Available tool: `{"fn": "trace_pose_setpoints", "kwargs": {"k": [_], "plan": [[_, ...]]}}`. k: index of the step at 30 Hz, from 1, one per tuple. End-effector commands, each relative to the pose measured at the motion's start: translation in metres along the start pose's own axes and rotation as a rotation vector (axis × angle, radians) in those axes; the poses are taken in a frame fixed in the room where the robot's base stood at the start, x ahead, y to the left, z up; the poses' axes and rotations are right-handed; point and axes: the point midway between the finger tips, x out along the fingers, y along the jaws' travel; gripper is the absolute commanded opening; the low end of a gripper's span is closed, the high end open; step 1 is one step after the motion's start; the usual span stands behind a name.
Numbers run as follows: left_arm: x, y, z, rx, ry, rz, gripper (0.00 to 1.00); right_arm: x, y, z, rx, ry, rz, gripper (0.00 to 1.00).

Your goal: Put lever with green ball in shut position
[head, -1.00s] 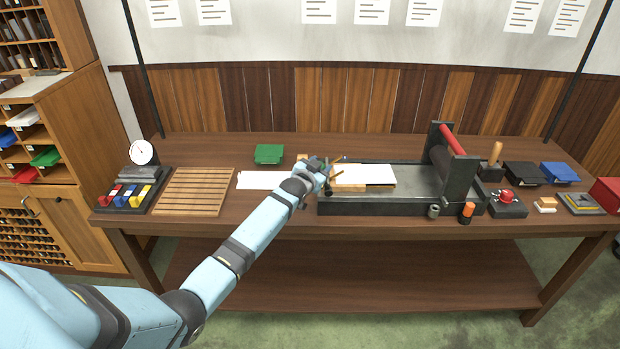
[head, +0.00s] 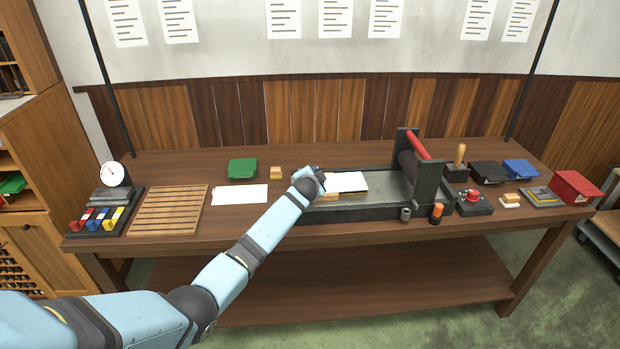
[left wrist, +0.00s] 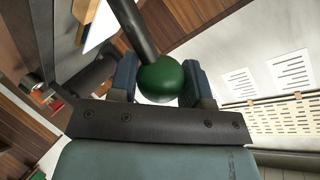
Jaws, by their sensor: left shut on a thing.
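The green ball (left wrist: 161,80) of the lever sits between the two fingers of my left gripper (left wrist: 158,84) in the left wrist view. The gripper is shut on it. The dark lever rod (left wrist: 134,26) runs from the ball up and to the left in that view. In the head view my left gripper (head: 314,176) is at the left end of the black press bed (head: 350,210). The arm and wrist hide the ball and lever there. My right gripper is not in view.
White paper (head: 347,181) lies on the bed beside the gripper. The red-handled roller (head: 417,144) stands at the bed's right. A green box (head: 242,168), a white sheet (head: 240,194) and a slatted wooden rack (head: 168,210) lie to the left.

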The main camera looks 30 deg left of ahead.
Motion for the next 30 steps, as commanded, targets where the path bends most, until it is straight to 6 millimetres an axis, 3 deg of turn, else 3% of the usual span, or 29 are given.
{"fn": "trace_pose_setpoints", "kwargs": {"k": [15,16,18,30], "plan": [[0.0007,0.0024,-0.0014,0.019,-0.008,0.001,0.02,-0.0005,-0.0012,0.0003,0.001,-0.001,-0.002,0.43],[0.0007,0.0024,-0.0013,0.018,-0.008,0.001,0.51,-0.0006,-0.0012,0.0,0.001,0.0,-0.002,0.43],[0.0007,0.0023,-0.0013,0.018,-0.008,0.001,0.67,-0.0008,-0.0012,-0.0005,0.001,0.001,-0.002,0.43],[-0.0048,0.0016,-0.0011,0.016,-0.006,0.0,0.69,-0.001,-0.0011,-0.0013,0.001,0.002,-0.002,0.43]]}}
